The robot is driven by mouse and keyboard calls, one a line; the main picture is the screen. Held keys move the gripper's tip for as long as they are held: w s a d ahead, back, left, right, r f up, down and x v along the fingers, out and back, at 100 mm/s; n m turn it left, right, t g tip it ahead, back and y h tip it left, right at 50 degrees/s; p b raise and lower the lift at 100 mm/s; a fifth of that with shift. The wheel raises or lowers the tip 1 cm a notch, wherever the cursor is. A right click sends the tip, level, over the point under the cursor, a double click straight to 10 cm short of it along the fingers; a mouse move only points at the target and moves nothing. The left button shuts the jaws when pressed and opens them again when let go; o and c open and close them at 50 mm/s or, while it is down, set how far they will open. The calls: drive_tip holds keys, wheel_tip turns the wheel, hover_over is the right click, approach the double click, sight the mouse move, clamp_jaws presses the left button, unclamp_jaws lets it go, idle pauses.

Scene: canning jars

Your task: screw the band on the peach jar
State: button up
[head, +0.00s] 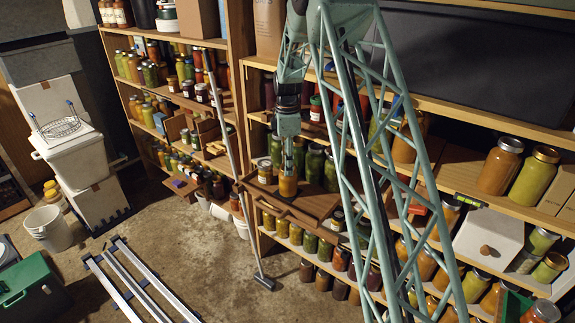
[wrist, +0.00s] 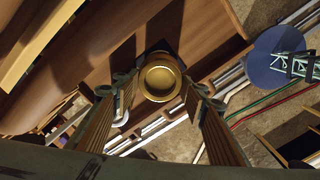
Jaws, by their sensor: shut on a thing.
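The peach jar (head: 288,187), with orange contents, stands upright on a brown wooden tray-like shelf in the head view. My gripper (head: 288,165) points straight down over its top. In the wrist view, the gold band (wrist: 160,68) is a round ring seen from above, with a duller gold disc inside it. The fingers of my gripper (wrist: 158,88) are on its left and right sides, shut on it. The band sits at the jar's mouth; whether its thread is engaged cannot be told. The jar's body is hidden under the band in the wrist view.
The wooden work shelf (head: 312,201) has a raised edge. Dark green jars (head: 314,163) stand close behind on the right. Shelves full of jars lie below and to both sides. The concrete floor (head: 215,265) is partly clear.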

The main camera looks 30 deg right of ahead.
drive_tip(key=shift+m, duration=0.4)
drive_tip(key=shift+m, duration=1.3)
drive_tip(key=o, duration=1)
drive_tip(key=shift+n, duration=0.6)
